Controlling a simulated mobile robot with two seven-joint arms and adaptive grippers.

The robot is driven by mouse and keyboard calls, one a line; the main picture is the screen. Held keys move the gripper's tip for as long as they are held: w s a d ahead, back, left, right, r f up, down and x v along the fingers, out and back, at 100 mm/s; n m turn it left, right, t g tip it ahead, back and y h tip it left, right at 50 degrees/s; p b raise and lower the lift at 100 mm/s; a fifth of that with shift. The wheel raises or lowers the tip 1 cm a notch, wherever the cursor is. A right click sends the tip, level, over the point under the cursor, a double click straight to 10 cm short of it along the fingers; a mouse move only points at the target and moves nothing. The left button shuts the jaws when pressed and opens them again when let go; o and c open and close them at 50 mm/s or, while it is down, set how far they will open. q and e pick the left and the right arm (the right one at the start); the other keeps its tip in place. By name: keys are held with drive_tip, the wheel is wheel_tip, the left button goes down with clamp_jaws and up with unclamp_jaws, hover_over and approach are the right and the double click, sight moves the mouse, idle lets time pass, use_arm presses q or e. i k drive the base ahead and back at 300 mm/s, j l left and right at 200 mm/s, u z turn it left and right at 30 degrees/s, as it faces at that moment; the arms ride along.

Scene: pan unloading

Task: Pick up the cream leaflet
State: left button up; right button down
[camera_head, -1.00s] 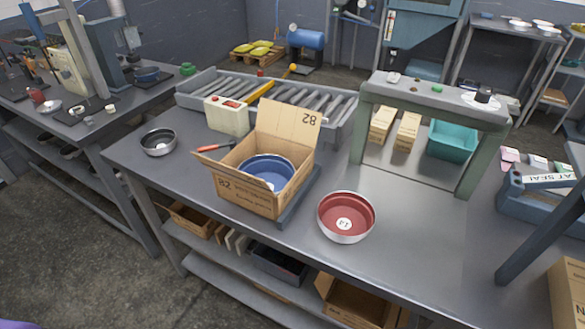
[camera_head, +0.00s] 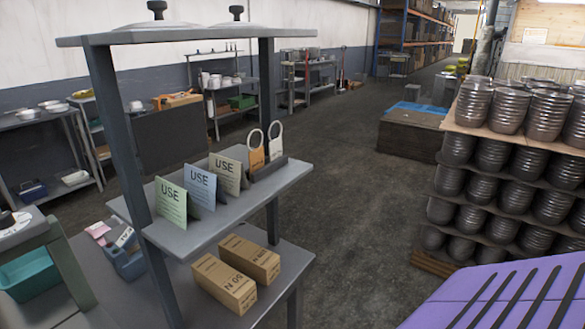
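Three folded leaflets marked USE stand upright in a row on the grey raised shelf (camera_head: 165,238). The cream leaflet (camera_head: 227,174) is the rearmost and rightmost of them. The blue leaflet (camera_head: 200,186) stands beside it, and the green leaflet (camera_head: 171,203) is nearest the front left. The cream leaflet's face is clear to see and nothing covers its top. Neither of my grippers shows in the head view.
An orange tag (camera_head: 256,158) and a white tag (camera_head: 276,141) stand in a dark holder right of the cream leaflet. Two cardboard boxes (camera_head: 224,284) lie below the shelf. Posts carry a top board (camera_head: 185,37) above. Stacked metal pans (camera_head: 497,105) stand at right.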

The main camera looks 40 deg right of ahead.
sight(232, 174)
drive_tip(key=i+j+z, duration=0.1)
drive_tip(key=z, duration=0.95)
drive_tip(key=j+u, duration=0.1)
